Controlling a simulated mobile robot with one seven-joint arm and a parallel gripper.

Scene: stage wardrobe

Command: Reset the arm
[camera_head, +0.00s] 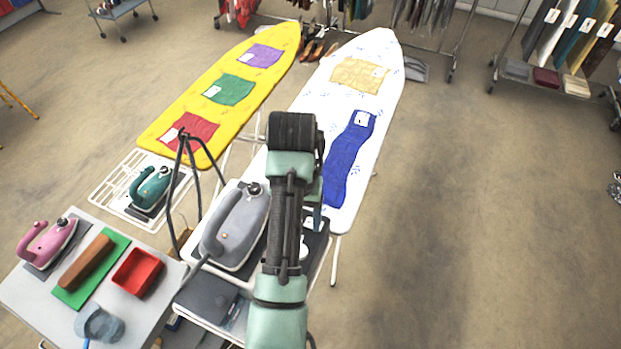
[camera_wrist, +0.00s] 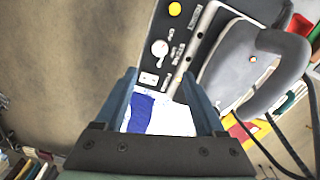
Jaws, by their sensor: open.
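My arm reaches up the middle of the head view, over the steam station and the near end of the white ironing board (camera_head: 383,62). My gripper (camera_wrist: 160,85) shows in the wrist view with its two blue-grey fingers apart and nothing between them. Beyond the fingers, the wrist view shows the blue cloth (camera_wrist: 143,112) on the white board, and the dark control panel (camera_wrist: 168,55) with a knob and a yellow button. The grey iron (camera_wrist: 255,65) is close on the right side of that view.
A yellow ironing board (camera_head: 210,78) with purple, green and red cloths stands at left. The teal iron (camera_head: 153,188) is on a white rack. A side table (camera_head: 25,290) bears a pink iron (camera_head: 48,240) and a red tray (camera_head: 137,272).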

